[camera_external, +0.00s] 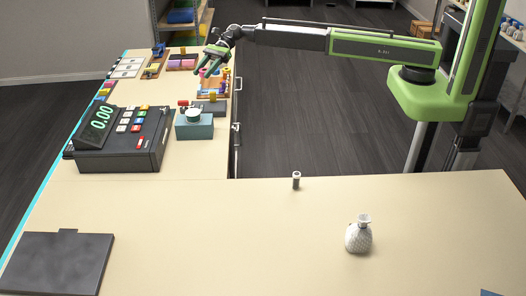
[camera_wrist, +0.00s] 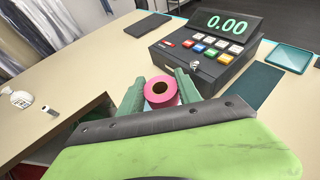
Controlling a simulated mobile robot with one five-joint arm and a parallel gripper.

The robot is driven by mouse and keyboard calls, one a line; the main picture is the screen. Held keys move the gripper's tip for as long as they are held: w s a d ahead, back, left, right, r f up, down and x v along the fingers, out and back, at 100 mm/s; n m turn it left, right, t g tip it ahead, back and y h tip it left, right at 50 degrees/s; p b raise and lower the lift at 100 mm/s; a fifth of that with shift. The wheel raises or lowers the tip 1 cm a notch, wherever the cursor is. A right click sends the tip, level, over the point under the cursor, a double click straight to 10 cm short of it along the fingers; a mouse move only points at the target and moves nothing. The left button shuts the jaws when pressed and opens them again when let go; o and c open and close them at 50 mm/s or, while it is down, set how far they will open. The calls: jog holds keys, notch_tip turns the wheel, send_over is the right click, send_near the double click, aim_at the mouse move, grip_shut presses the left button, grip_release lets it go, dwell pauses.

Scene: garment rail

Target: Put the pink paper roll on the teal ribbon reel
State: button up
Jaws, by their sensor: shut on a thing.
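The pink paper roll (camera_wrist: 163,103) shows in the wrist view between the two green fingers of my gripper (camera_wrist: 160,83). The fingers are shut on its sides, and its dark core hole faces the camera. In the external view my gripper (camera_external: 207,70) is over the far end of the left counter, near a wooden tray of small coloured items (camera_external: 214,84). The roll cannot be made out there. I cannot pick out the teal ribbon reel for certain in either view; it may be too small or hidden.
A dark cash register (camera_external: 121,138) with a green 0.00 display stands on the left counter; it also shows in the wrist view (camera_wrist: 209,50). A teal box (camera_external: 194,130) with a white round top stands beside it.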

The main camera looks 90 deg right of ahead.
jog(key=b, duration=0.6)
send_over(192, 113)
notch_tip(192, 113, down, 7)
jog(key=shift+d+r, duration=0.1)
notch_tip(192, 113, down, 4)
jog(key=b, duration=0.4)
jog(key=shift+f+b, duration=0.25)
jog(key=shift+b, duration=0.1)
jog(key=shift+r, duration=0.25)
jog(key=shift+f, duration=0.25)
jog(key=o, duration=1.3)
jog(key=shift+r, duration=0.1)
jog(key=shift+r, duration=0.1)
